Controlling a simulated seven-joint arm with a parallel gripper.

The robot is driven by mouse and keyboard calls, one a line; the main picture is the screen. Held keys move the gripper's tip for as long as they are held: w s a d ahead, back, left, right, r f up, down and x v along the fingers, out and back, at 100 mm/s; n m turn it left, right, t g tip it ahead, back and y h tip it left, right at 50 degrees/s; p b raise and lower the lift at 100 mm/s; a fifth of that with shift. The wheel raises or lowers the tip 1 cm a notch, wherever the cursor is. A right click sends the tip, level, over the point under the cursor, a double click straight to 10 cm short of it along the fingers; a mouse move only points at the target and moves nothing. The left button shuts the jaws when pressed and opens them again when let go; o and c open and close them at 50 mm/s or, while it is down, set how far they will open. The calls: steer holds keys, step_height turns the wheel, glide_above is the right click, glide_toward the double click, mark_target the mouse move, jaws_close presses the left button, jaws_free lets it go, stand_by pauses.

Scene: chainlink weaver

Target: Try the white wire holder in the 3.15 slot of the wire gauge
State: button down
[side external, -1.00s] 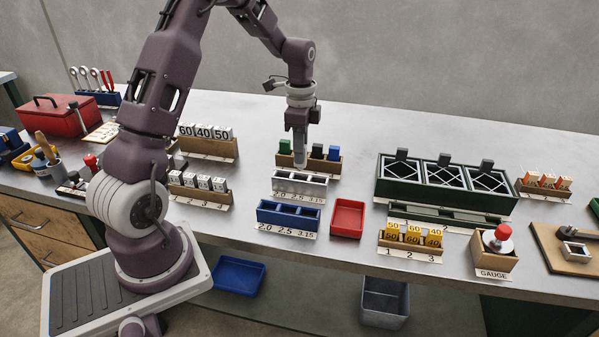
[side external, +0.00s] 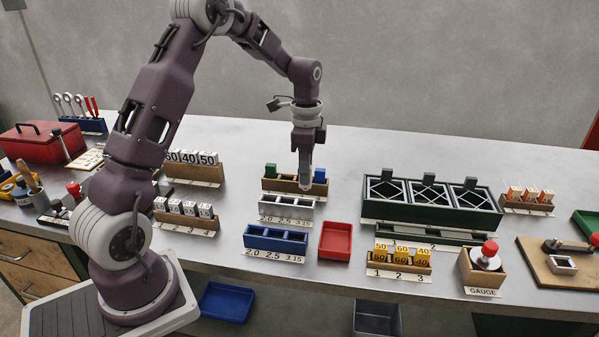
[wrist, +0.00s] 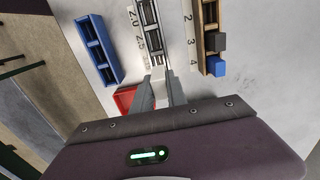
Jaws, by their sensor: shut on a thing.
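The wire gauge is a silver-grey block (side external: 285,209) with slots labelled 2.0, 2.5 and 3.15; it also shows in the wrist view (wrist: 150,28). My gripper (side external: 305,187) points down over its right, 3.15 end. In the wrist view my fingers (wrist: 158,77) are at that same end, shut on a small pale piece, which I take as the white wire holder (wrist: 158,72). It is mostly hidden by the fingers, and I cannot tell whether it is inside the slot or above it.
Behind the gauge a wooden rack (side external: 283,185) holds a green holder (side external: 270,170), a blue holder (side external: 320,175) and a black holder (wrist: 215,42). In front are a blue three-slot block (side external: 275,238) and a red tray (side external: 336,240). A dark green fixture (side external: 430,205) stands right.

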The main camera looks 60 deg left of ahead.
mark_target(305, 187)
steer(key=shift+f, duration=3)
steer(key=c, duration=1.3)
jaws_free()
steer(key=shift+o, duration=0.2)
step_height(305, 187, up, 7)
steer(key=shift+r, duration=0.1)
